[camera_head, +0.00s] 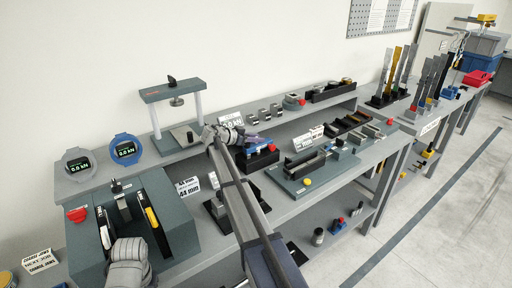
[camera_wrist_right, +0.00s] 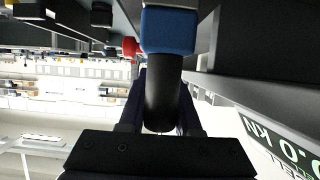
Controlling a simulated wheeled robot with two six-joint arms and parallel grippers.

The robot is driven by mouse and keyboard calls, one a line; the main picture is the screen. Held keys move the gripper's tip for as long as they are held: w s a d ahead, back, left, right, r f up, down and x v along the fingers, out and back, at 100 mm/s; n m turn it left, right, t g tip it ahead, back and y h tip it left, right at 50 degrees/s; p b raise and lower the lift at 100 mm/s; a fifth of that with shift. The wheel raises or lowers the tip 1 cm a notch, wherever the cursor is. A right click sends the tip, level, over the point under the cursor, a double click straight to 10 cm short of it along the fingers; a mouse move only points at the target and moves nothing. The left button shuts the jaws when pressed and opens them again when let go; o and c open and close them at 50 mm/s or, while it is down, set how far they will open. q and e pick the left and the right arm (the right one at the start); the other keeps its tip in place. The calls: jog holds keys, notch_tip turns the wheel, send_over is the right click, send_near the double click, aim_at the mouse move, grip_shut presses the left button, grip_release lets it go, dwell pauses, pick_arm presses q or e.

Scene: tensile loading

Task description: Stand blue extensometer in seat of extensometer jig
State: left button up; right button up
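My right gripper (camera_head: 242,139) reaches over the back bench. In the right wrist view its fingers (camera_wrist_right: 160,108) lie close along both sides of a black stem with a blue block at its end, the blue extensometer (camera_wrist_right: 168,30). In the head view the blue extensometer (camera_head: 262,143) shows just right of the gripper, above or against a black block that looks like the extensometer jig (camera_head: 262,161). A red part (camera_head: 272,148) is at the jig. The seat is hidden. A grey rounded part of my left arm shows at the lower left; its fingers cannot be made out.
A grey press frame (camera_head: 196,112) stands behind the gripper. Small blocks and a raised shelf line the back. Several upright specimens stand farther right.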

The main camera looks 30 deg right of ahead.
grip_shut()
dwell(0.9)
